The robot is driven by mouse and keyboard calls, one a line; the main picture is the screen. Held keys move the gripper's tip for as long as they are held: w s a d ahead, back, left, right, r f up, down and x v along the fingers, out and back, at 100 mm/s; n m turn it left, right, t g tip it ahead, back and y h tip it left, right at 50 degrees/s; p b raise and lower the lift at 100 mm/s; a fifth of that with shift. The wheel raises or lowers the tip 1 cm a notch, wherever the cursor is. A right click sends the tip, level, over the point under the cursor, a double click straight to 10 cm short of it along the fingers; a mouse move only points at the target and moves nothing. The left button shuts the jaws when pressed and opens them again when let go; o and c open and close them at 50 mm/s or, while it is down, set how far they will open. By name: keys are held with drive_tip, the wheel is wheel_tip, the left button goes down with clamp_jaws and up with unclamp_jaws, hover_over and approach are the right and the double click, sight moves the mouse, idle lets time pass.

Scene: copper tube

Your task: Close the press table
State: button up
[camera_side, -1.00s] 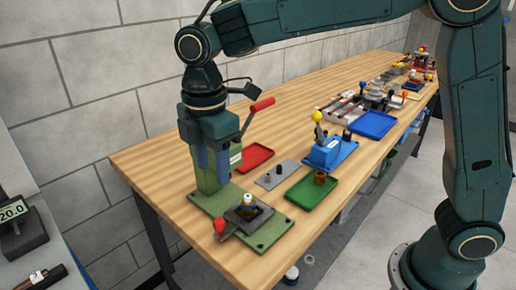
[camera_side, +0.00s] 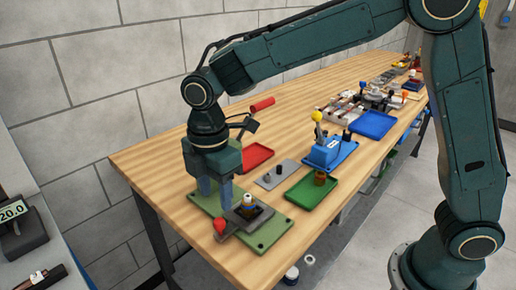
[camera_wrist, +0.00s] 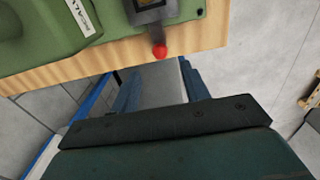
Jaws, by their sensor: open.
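The green press stands at the near left end of the bench, on a green base plate (camera_side: 268,234). Its dark grey press table (camera_side: 258,214) sticks out over the plate and carries a small upright part (camera_side: 248,201). A red ball knob (camera_side: 220,225) sits at the table's near left; it also shows in the wrist view (camera_wrist: 159,52). My gripper (camera_side: 214,203) points down, open and empty, just above and behind the knob in the side view. In the wrist view its fingers (camera_wrist: 158,78) show below the knob, with no clear contact. My gripper hides the press column.
The press's red lever handle (camera_side: 262,104) rises behind my wrist. A red tray (camera_side: 257,156), a grey plate with pegs (camera_side: 275,174), a green tray (camera_side: 312,190) and a blue fixture (camera_side: 324,151) stand to the right. The bench edge is close to the knob.

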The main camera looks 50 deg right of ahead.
sight(219, 220)
wheel_tip(219, 220, down, 7)
drive_tip(key=shift+f, duration=0.2)
idle(0.4)
clamp_jaws()
